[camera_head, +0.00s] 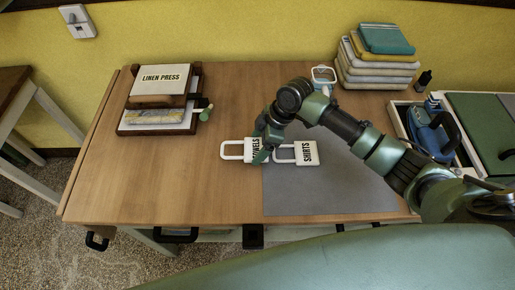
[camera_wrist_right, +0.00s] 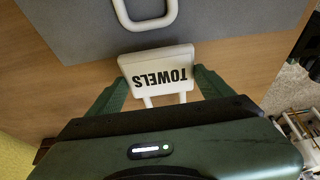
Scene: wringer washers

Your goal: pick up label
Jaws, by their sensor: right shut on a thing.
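A white label reading TOWELS (camera_head: 249,150) with a loop handle is on the table at the left edge of the grey mat. In the right wrist view the TOWELS label (camera_wrist_right: 158,68) sits between the two green fingers of my right gripper (camera_wrist_right: 160,86), which is shut on it. In the head view my right gripper (camera_head: 264,150) covers part of it. A second white label reading SHIRTS (camera_head: 308,153) lies just to its right on the mat, with its loop (camera_wrist_right: 145,22) showing in the wrist view. My left gripper is not in view.
The grey mat (camera_head: 335,190) covers the table's right part. A LINEN PRESS stand (camera_head: 160,82) is at the back left. Folded cloths (camera_head: 378,60) are stacked at the back right, and a blue iron (camera_head: 432,135) is at the right. The table's left front is clear.

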